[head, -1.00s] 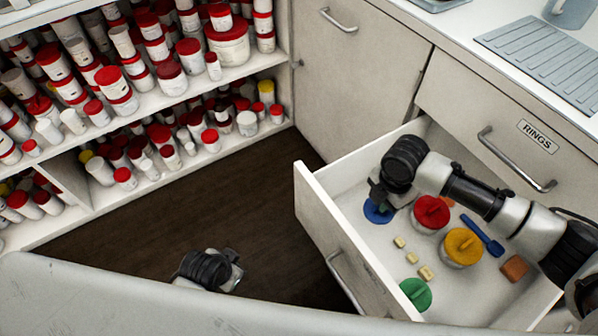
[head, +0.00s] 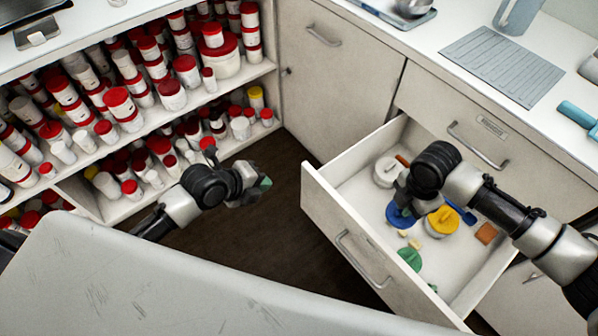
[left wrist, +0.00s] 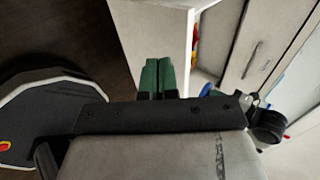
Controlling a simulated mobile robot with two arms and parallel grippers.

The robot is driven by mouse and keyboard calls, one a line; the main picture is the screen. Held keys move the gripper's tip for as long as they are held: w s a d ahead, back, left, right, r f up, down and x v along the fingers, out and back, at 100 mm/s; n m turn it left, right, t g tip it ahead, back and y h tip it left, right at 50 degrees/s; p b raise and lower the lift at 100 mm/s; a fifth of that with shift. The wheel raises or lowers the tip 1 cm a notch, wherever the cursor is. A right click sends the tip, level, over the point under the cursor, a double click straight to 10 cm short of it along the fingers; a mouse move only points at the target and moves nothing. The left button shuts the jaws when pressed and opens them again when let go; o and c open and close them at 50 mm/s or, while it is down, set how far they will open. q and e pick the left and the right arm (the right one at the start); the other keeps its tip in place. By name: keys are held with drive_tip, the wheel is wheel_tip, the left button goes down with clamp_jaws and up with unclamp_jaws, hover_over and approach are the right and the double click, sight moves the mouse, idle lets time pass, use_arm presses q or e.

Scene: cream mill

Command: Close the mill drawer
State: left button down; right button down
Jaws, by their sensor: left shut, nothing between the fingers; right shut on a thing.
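The mill drawer stands open, pulled out from the cabinet, with its front panel (head: 352,238) and metal handle (head: 362,262) facing the lower left. My left gripper (head: 264,184) is shut and empty, over the dark floor left of the drawer front and apart from it. Its green fingertips (left wrist: 157,75) show together in the left wrist view, beside the drawer's pale front (left wrist: 150,40). My right gripper (head: 402,198) is inside the drawer, shut on a blue lid (head: 399,217); the grip itself is partly hidden.
The drawer holds a yellow-lidded jar (head: 442,221), a pale jar (head: 387,172), a green piece (head: 410,259) and a brown block (head: 486,233). A shelf of red-capped jars (head: 172,95) stands left. A closed drawer (head: 470,135) and counter are above.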

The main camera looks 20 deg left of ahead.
sight(305, 173)
drive_tip(key=shift+f+b, duration=0.3)
drive_tip(key=shift+f, duration=0.1)
use_arm(q)
drive_tip(key=x, duration=0.3)
drive_tip(key=r+x, duration=0.1)
drive_tip(key=x, duration=0.3)
drive_tip(key=w+x, duration=0.1)
drive_tip(key=x, duration=0.2)
drive_tip(key=shift+w+d+f, duration=0.1)
drive_tip(key=shift+w+d, duration=0.1)
drive_tip(key=shift+d, duration=0.3)
use_arm(e)
drive_tip(key=shift+r, duration=0.2)
use_arm(q)
drive_tip(key=shift+w+d, duration=0.45)
drive_tip(key=shift+w, duration=0.15)
drive_tip(key=shift+f, duration=0.1)
